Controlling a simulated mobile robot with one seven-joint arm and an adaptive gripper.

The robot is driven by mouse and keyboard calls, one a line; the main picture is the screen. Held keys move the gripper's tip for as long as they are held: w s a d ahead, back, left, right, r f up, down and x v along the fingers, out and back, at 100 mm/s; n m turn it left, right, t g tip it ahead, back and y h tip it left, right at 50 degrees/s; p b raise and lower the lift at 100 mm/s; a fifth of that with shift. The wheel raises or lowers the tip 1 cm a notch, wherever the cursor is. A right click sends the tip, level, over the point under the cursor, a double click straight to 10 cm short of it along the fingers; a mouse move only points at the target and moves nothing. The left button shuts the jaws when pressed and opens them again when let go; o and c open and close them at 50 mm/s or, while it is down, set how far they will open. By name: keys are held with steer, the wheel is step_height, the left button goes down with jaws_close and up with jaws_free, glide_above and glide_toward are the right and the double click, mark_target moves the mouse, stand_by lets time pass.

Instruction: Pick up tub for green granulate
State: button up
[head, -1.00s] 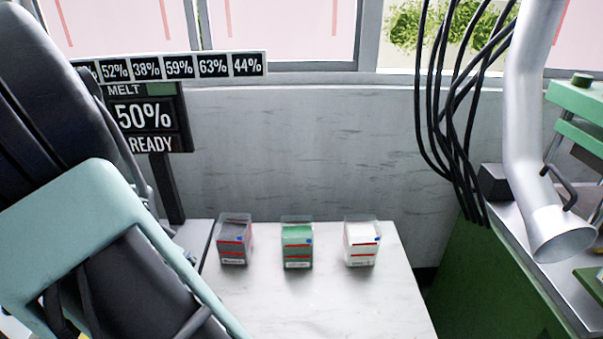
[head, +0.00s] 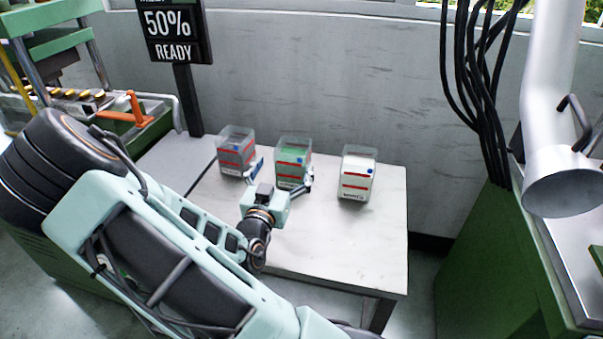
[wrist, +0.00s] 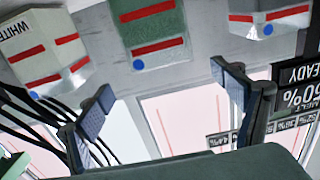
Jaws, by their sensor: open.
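The tub for green granulate (head: 293,152) is a clear box with green contents and red stripes. It stands upright, middle of three tubs on the white table (head: 340,245). My gripper (head: 281,174) is open and empty, in front of this tub, with its fingers spread toward the tub's two sides. In the wrist view the green tub (wrist: 152,38) is at the top centre, beyond the gap between the fingertips (wrist: 160,82). The fingers look apart from it. The gripper hides part of the tub's lower front in the head view.
A grey tub (head: 236,155) stands close on the left, near the left finger. A white tub (head: 357,180) stands on the right with a gap. A wall is behind. A metal duct (head: 550,110) and black cables (head: 484,90) are at right. The table's front right is clear.

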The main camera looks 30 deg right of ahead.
mark_target(297, 138)
steer(key=x, duration=1)
steer(key=shift+w+a+f, duration=0.15)
steer(key=shift+f, duration=0.05)
steer(key=c, duration=2.2)
